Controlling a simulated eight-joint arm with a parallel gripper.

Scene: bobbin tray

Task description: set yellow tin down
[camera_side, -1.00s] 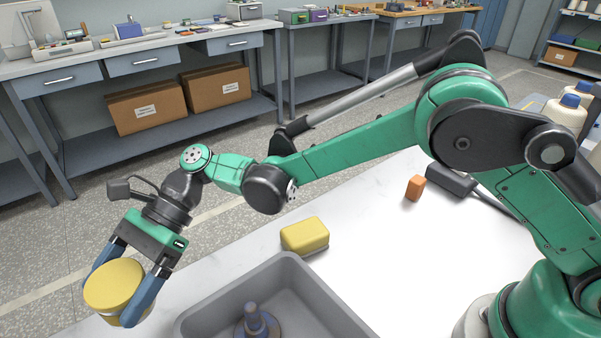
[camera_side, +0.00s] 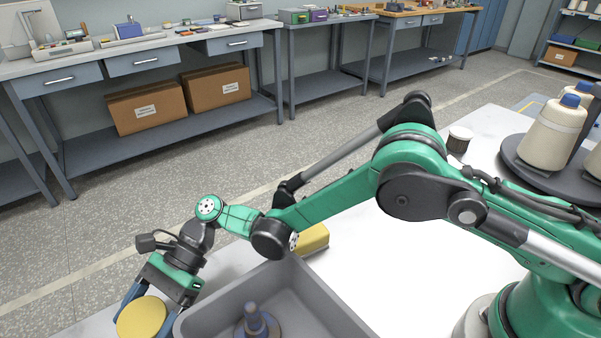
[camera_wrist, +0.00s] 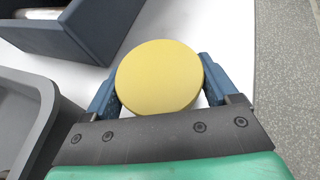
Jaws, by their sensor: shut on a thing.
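The yellow tin (camera_side: 141,318) is round with a flat yellow lid and sits low at the bottom left of the side view. My gripper (camera_side: 146,312) has its blue fingers closed on the tin from both sides. In the wrist view the tin (camera_wrist: 160,77) is between the two fingers (camera_wrist: 160,92), with the white table top beyond it. The tin's underside is hidden, so I cannot tell whether it touches the table.
A grey tray (camera_side: 215,308) holding a bobbin-like part (camera_side: 255,322) stands right of the tin. A yellow block (camera_side: 313,239) lies behind it, partly hidden by my arm. The wrist view shows a dark blue open box (camera_wrist: 82,36). Cream cones (camera_side: 553,130) stand far right.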

